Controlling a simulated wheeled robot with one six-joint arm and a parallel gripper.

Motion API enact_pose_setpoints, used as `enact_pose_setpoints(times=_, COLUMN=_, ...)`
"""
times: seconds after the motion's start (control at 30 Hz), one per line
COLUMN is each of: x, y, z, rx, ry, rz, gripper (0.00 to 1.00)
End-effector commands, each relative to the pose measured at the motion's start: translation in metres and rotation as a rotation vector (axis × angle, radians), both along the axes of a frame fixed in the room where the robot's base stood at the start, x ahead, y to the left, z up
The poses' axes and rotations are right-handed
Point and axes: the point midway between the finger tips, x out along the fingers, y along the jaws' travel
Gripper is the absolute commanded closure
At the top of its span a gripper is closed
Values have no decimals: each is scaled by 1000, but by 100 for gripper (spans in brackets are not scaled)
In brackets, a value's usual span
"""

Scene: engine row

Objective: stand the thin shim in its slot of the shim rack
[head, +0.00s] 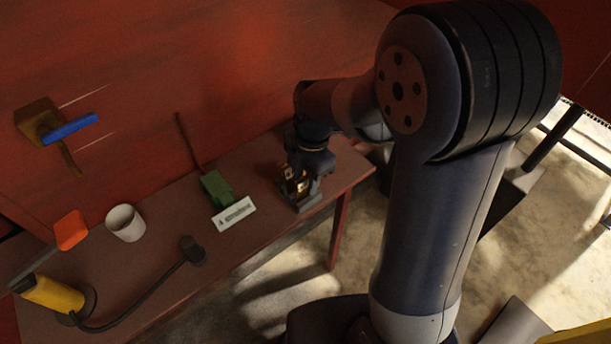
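My gripper (297,184) points down near the right end of the red-brown table, close over a small grey block (309,203) that looks like the shim rack. Copper-coloured and dark parts show around the fingertips, but I cannot tell which are finger and which are shim. The thin shim cannot be made out. The rack's slots are too small and too covered by the gripper to see. Whether the fingers are open or shut does not show.
A green block (216,189) with a thin dark rod and a white label plate (234,214) stand left of the rack. Further left are a white cup (125,223), an orange piece (71,230) and a yellow cylinder (53,293) with a dark bent arm. A blue-handled tool (69,128) is on the wall.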

Motion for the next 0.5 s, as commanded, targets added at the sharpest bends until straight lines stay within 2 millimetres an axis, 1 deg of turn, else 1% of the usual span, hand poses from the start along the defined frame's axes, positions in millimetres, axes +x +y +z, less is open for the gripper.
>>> enact_pose_setpoints(times=0.13, x=0, y=0, z=1, rx=1, ry=-1, rz=0, gripper=63)
enact_pose_setpoints(times=0.23, x=1, y=-1, z=10, rx=0, ry=-2, rz=0, gripper=63)
enact_pose_setpoints(times=0.37, x=3, y=-3, z=32, rx=1, ry=-5, rz=-2, gripper=63)
enact_pose_setpoints(times=0.5, x=5, y=-6, z=62, rx=1, ry=-7, rz=-2, gripper=63)
